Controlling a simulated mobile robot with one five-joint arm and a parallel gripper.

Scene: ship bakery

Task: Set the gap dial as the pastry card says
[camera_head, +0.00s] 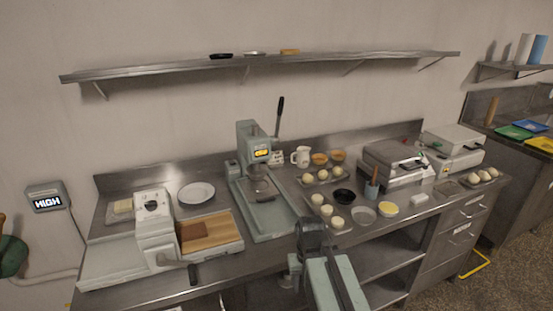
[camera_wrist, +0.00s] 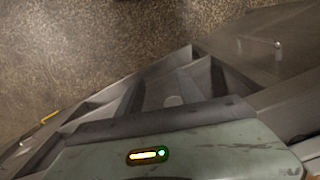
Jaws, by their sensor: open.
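A white dough machine (camera_head: 155,232) stands at the left of the steel counter, with a crank handle at its front. A small dark round knob (camera_head: 151,205) on its upper face looks like the gap dial; its marks are too small to read. A brown dough slab (camera_head: 193,231) lies on the wooden board (camera_head: 217,226) beside it. I cannot make out a readable pastry card. My arm reaches up in front of the counter, right of the machine and apart from it. In the wrist view my gripper (camera_wrist: 163,88) is open and empty, facing shelving and floor.
A green press (camera_head: 262,205) with a raised lever stands mid-counter. Right of it are bowls, dough balls (camera_head: 327,210) and a hinged-lid appliance (camera_head: 393,160). A white plate (camera_head: 196,193) lies behind the board. A wall display (camera_head: 47,198) reads HIGH. A shelf (camera_head: 260,65) hangs above.

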